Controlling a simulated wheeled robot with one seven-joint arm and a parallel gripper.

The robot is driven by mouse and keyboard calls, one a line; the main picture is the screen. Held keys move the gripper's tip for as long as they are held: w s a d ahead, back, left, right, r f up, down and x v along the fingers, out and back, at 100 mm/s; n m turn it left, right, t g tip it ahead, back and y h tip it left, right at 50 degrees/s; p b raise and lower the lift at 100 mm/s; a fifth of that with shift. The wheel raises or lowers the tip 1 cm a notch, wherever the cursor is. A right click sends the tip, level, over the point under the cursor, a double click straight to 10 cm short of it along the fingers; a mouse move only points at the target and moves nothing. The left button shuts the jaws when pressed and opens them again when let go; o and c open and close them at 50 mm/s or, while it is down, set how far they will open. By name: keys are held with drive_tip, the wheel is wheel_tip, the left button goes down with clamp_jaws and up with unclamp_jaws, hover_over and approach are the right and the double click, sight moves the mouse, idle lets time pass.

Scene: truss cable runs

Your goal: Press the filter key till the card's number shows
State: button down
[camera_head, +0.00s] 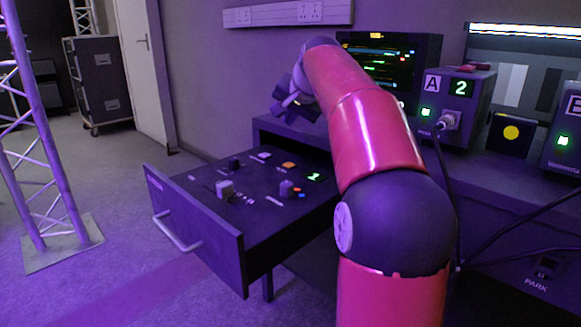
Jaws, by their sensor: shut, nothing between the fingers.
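The open drawer (196,235) holds a dark control panel with keys, knobs and a small green display (314,177). The display's figure looks like a 1, but it is small. An orange key (289,165) and a white key (261,155) sit towards the panel's back. I cannot read their labels, so I cannot tell which is the filter key. A dark card-like panel with a yellow disc (511,132) stands at the right; no number is readable on it. My gripper (284,112) is shut and empty, above and behind the panel, partly hidden by my red arm.
Box A (467,95) shows a green 2 and has a cable plugged in. Box B (567,130) stands at the right edge. A monitor (403,65) is behind my arm. Grey knobs (225,188) rise from the panel. A truss (45,150) stands left; the floor between is clear.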

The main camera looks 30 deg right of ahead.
drive_tip(key=b, duration=0.8)
hover_over(290, 166)
wheel_tip(290, 166, down, 8)
drive_tip(key=shift+f, duration=0.35)
drive_tip(key=shift+f, duration=0.2)
idle(1.5)
drive_tip(key=shift+f, duration=0.25)
drive_tip(key=shift+f, duration=0.4)
idle(0.7)
drive_tip(key=shift+r, duration=0.15)
drive_tip(key=shift+r+p, duration=0.65)
drive_tip(key=shift+p, duration=0.25)
drive_tip(key=shift+r, duration=0.1)
